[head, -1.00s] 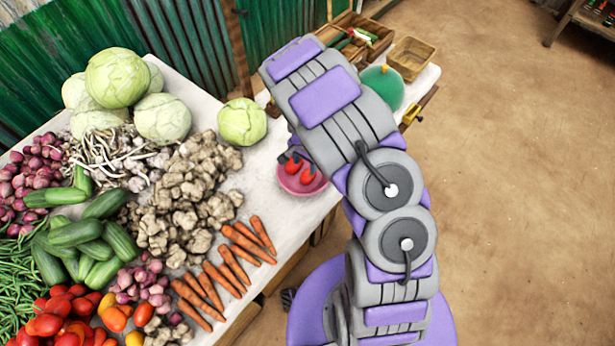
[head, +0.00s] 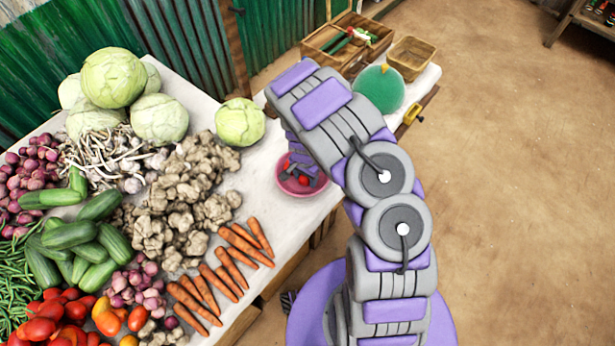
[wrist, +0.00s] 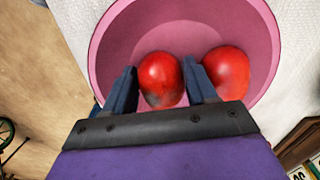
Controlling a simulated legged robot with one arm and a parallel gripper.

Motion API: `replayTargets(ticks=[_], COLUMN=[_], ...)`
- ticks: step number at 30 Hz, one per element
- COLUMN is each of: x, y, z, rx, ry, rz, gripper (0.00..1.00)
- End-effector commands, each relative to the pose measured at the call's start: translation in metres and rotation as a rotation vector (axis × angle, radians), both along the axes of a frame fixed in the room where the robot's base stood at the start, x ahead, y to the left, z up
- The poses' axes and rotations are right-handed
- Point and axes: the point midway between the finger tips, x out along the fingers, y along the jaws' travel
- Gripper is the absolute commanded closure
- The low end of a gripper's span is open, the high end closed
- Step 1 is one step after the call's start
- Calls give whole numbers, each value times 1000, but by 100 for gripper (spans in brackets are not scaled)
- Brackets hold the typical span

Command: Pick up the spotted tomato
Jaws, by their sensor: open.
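Two red tomatoes lie in a pink bowl (wrist: 118,40), seen from above in the wrist view. The spotted tomato (wrist: 160,75) shows dark marks on its lower side. The other tomato (wrist: 228,70) is just right of it and looks plainer. My gripper (wrist: 161,82) is open, with one finger on each side of the spotted tomato; the right finger sits between the two tomatoes. I cannot tell whether the fingers touch either. In the head view my gripper (head: 301,172) reaches down into the pink bowl (head: 285,190) and partly hides the tomatoes.
The bowl stands on the white table (head: 262,185) near its right edge. Carrots (head: 238,262), ginger (head: 180,205) and a cabbage (head: 240,122) lie to its left. A green round thing (head: 380,90) and a wooden crate (head: 345,40) stand behind.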

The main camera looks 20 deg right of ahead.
Motion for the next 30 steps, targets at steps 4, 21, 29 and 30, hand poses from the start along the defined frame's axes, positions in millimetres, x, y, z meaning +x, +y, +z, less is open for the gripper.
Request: replayTargets(ticks=[4, 21, 29, 30], x=[0, 0, 1, 1], y=[0, 0, 0, 0], z=[1, 2, 23, 30], rx=[0, 0, 0, 0], ry=[0, 0, -4, -4], rz=[0, 0, -1, -2], gripper=[51, 81, 81, 81])
